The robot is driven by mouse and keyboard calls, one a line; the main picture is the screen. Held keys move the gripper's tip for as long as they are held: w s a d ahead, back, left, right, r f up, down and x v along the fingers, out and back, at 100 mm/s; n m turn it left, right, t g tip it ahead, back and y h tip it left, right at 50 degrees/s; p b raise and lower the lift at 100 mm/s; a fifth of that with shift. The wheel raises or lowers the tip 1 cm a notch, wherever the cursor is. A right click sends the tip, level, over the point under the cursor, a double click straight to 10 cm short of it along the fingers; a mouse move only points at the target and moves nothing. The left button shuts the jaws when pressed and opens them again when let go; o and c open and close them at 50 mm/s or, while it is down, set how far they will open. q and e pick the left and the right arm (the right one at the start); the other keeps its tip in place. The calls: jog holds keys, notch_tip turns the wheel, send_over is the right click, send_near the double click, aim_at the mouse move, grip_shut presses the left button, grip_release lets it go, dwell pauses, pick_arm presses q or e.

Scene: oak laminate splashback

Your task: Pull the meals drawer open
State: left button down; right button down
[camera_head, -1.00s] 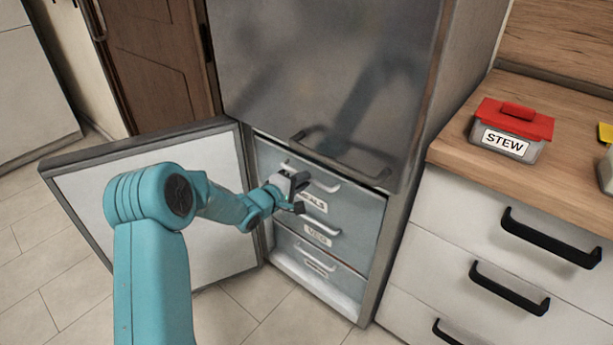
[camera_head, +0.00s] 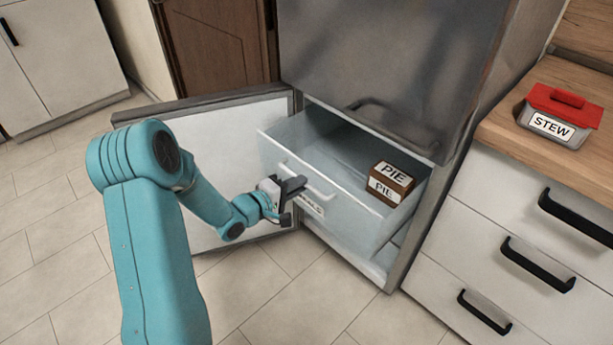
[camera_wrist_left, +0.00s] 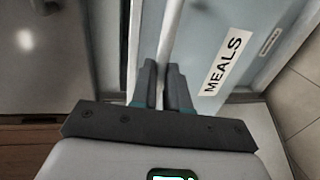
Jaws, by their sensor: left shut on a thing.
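The meals drawer (camera_head: 350,222) is the top drawer of the freezer compartment and stands pulled well out. It is pale blue and see-through, with a white bar handle (camera_head: 308,178) and a MEALS label, which is clear in the left wrist view (camera_wrist_left: 222,65). My left gripper (camera_head: 292,187) is at the left part of the handle. In the left wrist view its dark fingers (camera_wrist_left: 163,88) are shut on the pale handle bar. A brown box marked PIE (camera_head: 391,184) sits inside the drawer at its right side. My right gripper is not in view.
The freezer door (camera_head: 225,130) stands open on the left, close behind my left arm. A counter at the right holds a red-lidded STEW container (camera_head: 560,117) above several white drawers with black handles. The tiled floor in front is clear.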

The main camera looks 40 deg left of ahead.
pick_arm(q)
jog(key=shift+s, duration=0.65)
jog(key=c, duration=1.1)
grip_release()
jog(key=shift+s+a, duration=0.1)
jog(key=shift+s, duration=0.05)
jog(key=p+v, duration=0.3)
jog(key=v, duration=1.3)
jog(key=shift+s, duration=0.1)
